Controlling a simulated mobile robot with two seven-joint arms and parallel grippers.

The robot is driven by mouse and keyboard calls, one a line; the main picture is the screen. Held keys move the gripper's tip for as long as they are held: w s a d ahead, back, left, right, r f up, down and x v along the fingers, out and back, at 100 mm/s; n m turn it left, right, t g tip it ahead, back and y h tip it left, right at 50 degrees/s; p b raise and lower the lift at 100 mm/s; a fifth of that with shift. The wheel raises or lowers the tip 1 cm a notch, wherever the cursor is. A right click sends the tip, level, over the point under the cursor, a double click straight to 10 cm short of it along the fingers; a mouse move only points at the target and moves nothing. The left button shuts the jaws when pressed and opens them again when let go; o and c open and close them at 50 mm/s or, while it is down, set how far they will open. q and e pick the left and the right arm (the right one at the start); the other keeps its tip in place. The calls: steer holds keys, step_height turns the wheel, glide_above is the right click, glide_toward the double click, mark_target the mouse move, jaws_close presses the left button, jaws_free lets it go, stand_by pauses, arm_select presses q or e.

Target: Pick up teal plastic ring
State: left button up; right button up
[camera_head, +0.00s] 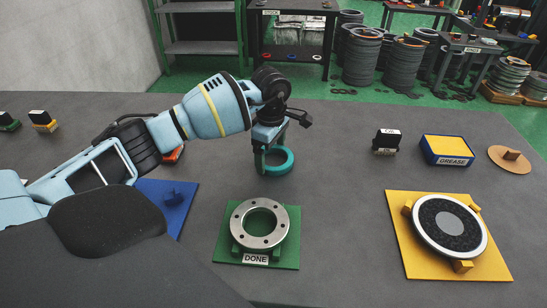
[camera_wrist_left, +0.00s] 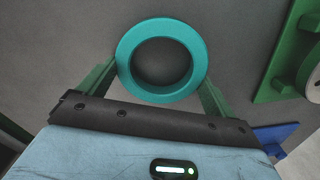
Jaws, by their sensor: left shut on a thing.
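The teal plastic ring (camera_head: 289,160) is at the middle of the dark table, behind the green DONE mat. My left gripper (camera_head: 268,152) points down at it and is shut on it. In the left wrist view the ring (camera_wrist_left: 162,26) lies flat-on to the camera, and the two green fingers of my left gripper (camera_wrist_left: 158,75) clasp its outer rim from opposite sides. The ring is very near the tabletop; I cannot tell whether it touches. My right gripper is not in view.
A steel flange (camera_head: 241,221) sits on the green DONE mat (camera_head: 289,257). A yellow mat (camera_head: 402,232) with a black-and-white disc is at right. A blue mat (camera_head: 187,205) is partly behind my arm. A GREASE box (camera_head: 447,150) and black CAL block (camera_head: 386,141) stand at back right.

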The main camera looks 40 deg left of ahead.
arm_select(q)
steer(key=shift+r, duration=0.1)
step_height(320, 180, up, 10)
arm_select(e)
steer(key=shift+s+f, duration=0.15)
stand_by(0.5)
